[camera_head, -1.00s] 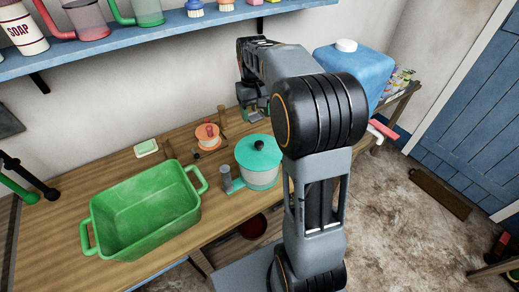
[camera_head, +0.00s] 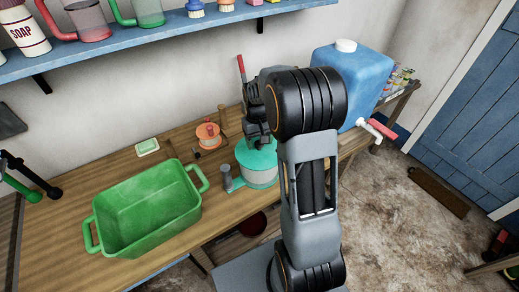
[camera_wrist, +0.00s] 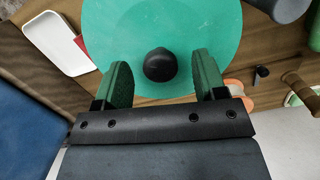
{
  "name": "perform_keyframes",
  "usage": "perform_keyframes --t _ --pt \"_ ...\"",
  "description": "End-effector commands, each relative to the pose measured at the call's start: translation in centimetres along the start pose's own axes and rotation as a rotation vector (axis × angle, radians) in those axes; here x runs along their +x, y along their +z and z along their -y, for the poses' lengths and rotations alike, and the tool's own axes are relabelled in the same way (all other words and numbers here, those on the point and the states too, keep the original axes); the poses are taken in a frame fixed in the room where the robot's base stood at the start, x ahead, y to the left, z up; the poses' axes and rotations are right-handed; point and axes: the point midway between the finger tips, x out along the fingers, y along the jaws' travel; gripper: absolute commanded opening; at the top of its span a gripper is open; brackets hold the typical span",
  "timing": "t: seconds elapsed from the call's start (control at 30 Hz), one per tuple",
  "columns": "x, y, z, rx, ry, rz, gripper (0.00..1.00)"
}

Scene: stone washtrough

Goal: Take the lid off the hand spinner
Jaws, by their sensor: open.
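The hand spinner (camera_head: 262,179) stands on the wooden bench, a pale drum with a teal lid (camera_head: 243,152) on top. My gripper (camera_wrist: 162,78) is open, with one green-padded finger on each side of the knob and gaps between. I cannot tell how high the fingertips are above the lid. In the head view my gripper (camera_head: 256,142) is over the lid and hides the knob. The lid sits on the drum.
A green tub (camera_head: 150,235) stands left of the spinner. An orange-topped item (camera_head: 208,134) and a soap dish (camera_head: 147,147) are behind it. A blue water container (camera_head: 352,82) with a tap stands at the right. A blue shelf (camera_head: 150,38) runs above the bench.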

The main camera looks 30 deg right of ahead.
Motion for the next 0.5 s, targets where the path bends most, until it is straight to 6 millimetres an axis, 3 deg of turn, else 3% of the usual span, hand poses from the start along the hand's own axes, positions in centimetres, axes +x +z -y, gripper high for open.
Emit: perform_keyframes --t 0.13,0.4,0.5 --pt "1.13 0.02 0.01 0.000 0.000 0.000 0.65" --pt "1.36 -0.01 0.03 0.000 0.000 -0.001 0.65" --pt "1.35 -0.01 0.03 0.000 0.000 -0.001 0.56"
